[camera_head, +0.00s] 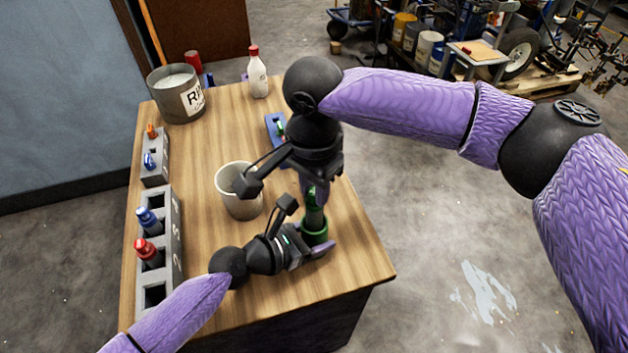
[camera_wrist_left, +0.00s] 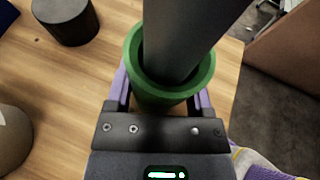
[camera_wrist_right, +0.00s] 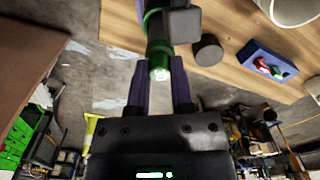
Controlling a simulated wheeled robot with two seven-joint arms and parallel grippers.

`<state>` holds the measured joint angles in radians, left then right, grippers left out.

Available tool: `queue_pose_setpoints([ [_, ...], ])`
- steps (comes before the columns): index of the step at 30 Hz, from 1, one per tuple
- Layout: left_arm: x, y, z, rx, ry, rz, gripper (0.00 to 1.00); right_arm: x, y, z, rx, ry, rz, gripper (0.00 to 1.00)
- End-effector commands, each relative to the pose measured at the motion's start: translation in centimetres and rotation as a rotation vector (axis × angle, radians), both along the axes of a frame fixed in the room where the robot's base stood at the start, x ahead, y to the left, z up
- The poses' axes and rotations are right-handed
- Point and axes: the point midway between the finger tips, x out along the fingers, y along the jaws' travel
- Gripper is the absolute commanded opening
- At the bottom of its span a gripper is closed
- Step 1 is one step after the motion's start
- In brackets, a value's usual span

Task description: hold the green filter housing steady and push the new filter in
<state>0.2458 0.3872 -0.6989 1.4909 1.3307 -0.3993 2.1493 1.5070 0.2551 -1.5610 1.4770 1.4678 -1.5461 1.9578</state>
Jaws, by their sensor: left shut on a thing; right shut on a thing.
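The green filter housing (camera_head: 315,232) stands upright near the table's right edge. My left gripper (camera_head: 314,246) is shut on it from the left; its fingers flank the housing (camera_wrist_left: 160,92) in the left wrist view. The new filter, a dark cylinder with a green end (camera_head: 314,196), is held from above by my right gripper (camera_head: 315,182), which is shut on it. In the left wrist view the grey filter body (camera_wrist_left: 185,35) enters the housing's round mouth. In the right wrist view the filter's green end (camera_wrist_right: 160,70) sits between the fingers. The filter's lower end is hidden.
A white cup (camera_head: 240,205) stands just left of the grippers. Grey block holders (camera_head: 172,225) with red and blue fittings line the left edge. A blue tray (camera_head: 272,128) lies behind, partly hidden. A labelled bucket (camera_head: 176,95) and white bottle (camera_head: 258,75) stand at the back.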

Motion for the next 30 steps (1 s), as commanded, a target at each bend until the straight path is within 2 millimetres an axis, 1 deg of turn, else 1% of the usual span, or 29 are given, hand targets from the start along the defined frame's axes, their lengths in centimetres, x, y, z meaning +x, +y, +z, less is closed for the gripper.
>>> queue_pose_setpoints([
  [13, 0.0, 0.0, 0.0, -0.001, -0.001, 0.0, 0.0, 0.0, 0.0, -1.1, 0.001, 0.001, 0.0, 0.0],
  [30, 0.0, 0.0, 0.0, -0.001, -0.001, 0.0, 0.0, 0.0, 0.0, -1.3, 0.001, 0.001, 0.0, 0.0],
])
